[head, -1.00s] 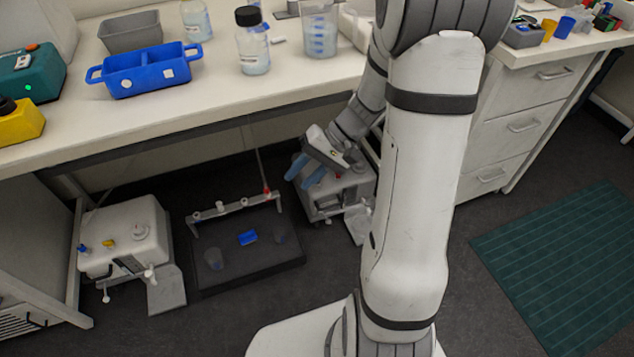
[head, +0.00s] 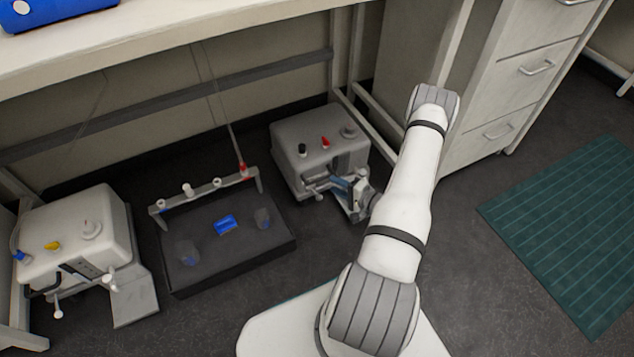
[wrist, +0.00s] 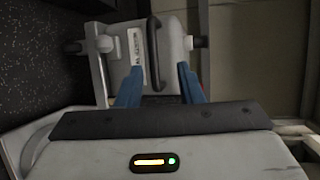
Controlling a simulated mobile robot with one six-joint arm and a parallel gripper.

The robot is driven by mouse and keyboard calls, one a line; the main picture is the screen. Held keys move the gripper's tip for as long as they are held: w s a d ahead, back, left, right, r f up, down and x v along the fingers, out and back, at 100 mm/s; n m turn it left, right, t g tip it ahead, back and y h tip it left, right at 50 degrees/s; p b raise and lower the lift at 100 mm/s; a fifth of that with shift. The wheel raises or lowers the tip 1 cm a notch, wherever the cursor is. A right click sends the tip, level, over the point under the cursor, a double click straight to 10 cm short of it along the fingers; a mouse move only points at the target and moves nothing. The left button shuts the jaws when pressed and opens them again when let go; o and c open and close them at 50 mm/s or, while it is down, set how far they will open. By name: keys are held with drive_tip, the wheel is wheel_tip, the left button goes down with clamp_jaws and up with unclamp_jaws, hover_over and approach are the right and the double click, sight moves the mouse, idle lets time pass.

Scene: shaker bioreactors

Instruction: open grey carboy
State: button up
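The grey carboy (head: 300,135) stands on the floor under the bench at centre right, with black, red and grey caps on top. My gripper (head: 340,186) is low at its front side, small and partly hidden by my arm in the head view. In the wrist view the carboy's front face (wrist: 126,70) shows a label and a black handle (wrist: 153,50). My two blue fingers are spread apart, and the gripper (wrist: 159,72) looks empty. The handle's near end lies between the fingertips in the picture; I cannot tell the depth gap. A spigot (wrist: 105,44) sits left of the handle.
A whiter carboy (head: 75,230) with blue, yellow and white caps stands at the left. Between the carboys is a dark tray (head: 200,265) with a rail and a blue piece. Drawers (head: 535,70) stand right of my arm; a green mat (head: 570,230) lies on open floor.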

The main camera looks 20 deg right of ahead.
sight(322, 179)
drive_tip(key=shift+h, duration=0.3)
drive_tip(key=b+x, duration=0.1)
drive_tip(key=x, duration=0.4)
drive_tip(key=f+b+x, duration=0.1)
drive_tip(key=x, duration=0.1)
drive_tip(key=shift+w+b, duration=0.3)
drive_tip(key=shift+w, duration=0.05)
drive_tip(key=shift+c, duration=0.4)
clamp_jaws()
